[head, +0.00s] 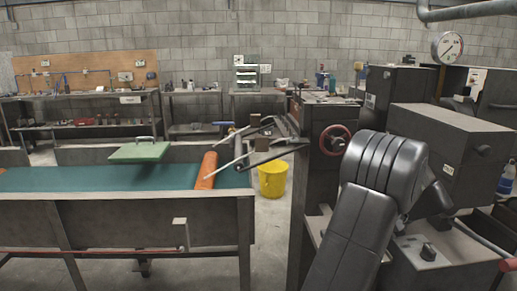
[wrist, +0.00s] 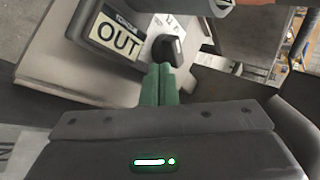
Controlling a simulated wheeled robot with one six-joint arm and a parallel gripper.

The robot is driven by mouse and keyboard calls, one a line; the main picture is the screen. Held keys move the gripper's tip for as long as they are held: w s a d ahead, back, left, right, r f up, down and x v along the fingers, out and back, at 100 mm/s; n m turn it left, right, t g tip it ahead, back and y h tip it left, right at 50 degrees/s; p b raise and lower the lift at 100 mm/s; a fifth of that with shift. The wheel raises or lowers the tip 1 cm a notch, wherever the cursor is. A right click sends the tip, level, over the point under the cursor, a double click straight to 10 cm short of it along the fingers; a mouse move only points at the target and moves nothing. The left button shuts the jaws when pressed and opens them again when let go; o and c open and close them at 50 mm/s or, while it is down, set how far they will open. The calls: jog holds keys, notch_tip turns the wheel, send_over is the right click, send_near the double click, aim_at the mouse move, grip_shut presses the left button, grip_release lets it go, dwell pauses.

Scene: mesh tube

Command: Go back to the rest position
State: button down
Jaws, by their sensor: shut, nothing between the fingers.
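My gripper (wrist: 160,70) shows in the wrist view as two green fingers pressed together with nothing between them. Just past the fingertips is a black knob (wrist: 168,48) on a pale panel, with an "OUT" sign (wrist: 117,37) to its left. I cannot tell whether the fingertips touch the knob. In the head view my dark arm rises at the right front, and my gripper cannot be made out there.
Grey machines (head: 450,140) crowd the right side, close to my arm. A red handwheel (head: 335,140) is left of it. A conveyor with a teal belt (head: 90,180) and a green plate (head: 138,151) is at left. A yellow bucket (head: 272,180) stands on the floor.

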jog(key=m+b, duration=0.1)
jog(key=m+t+h+b, duration=0.1)
jog(key=b, duration=0.1)
jog(key=s+m+t+h+b, duration=0.1)
jog(key=m, duration=0.1)
jog(key=shift+a+f, duration=0.2)
jog(key=shift+a, duration=0.1)
jog(key=shift+s+m+t+h+b, duration=0.45)
jog(key=shift+m+h+b, duration=0.25)
jog(key=shift+m+b, duration=0.15)
jog(key=shift+s+d+r+p, duration=0.15)
jog(key=shift+s+d, duration=0.15)
jog(key=shift+s, duration=0.4)
jog(key=shift+s+d+r+p, duration=0.1)
jog(key=shift+s+d, duration=0.25)
jog(key=shift+s, duration=0.3)
jog(key=shift+s+d+r+p, duration=0.15)
jog(key=shift+s+d, duration=0.15)
jog(key=shift+s, duration=0.4)
